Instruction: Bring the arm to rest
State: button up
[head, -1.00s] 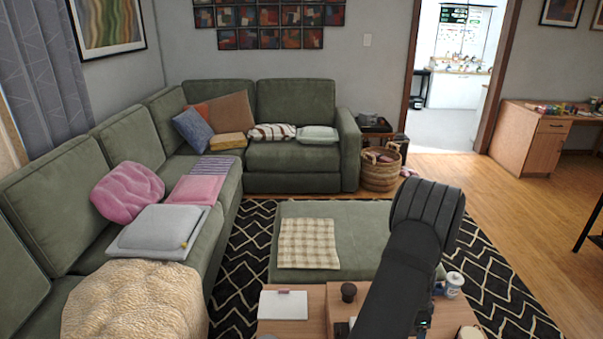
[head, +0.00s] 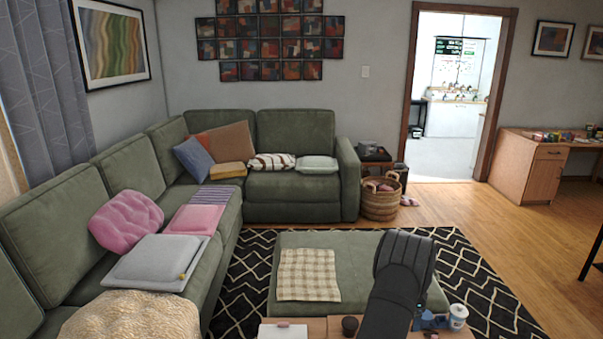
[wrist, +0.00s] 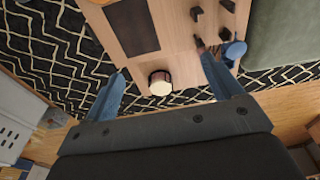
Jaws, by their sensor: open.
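My arm (head: 398,275) shows from behind in the head view, dark and upright in front of the ottoman, reaching down to the bottom edge of the picture. My gripper (wrist: 163,68) shows in the wrist view with its two blue fingers spread wide apart and nothing held. A jar with a pale lid (wrist: 160,83) appears between the fingers in that view, apart from both, by the edge of a wooden table (wrist: 180,25).
The green ottoman (head: 350,262) is behind, with a checked cloth (head: 308,274). Open wooden floor (head: 520,255) lies to the right.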

jog(key=w+a+f, duration=0.1)
jog(key=w, duration=0.1)
jog(key=w+a+f, duration=0.1)
jog(key=a+f, duration=0.1)
jog(key=shift+w, duration=0.4)
jog(key=shift+o, duration=0.5)
jog(key=shift+o, duration=1.3)
jog(key=s+a+r+y, duration=0.1)
jog(key=s+a+r, duration=0.55)
jog(key=r, duration=0.45)
jog(key=s+a+r, duration=0.5)
jog(key=a+r, duration=0.3)
jog(key=r, duration=0.2)
notch_tip(320, 180, down, 9)
jog(key=shift+w+f, duration=0.15)
jog(key=shift+f, duration=0.05)
jog(key=shift+d, duration=0.1)
notch_tip(320, 180, up, 10)
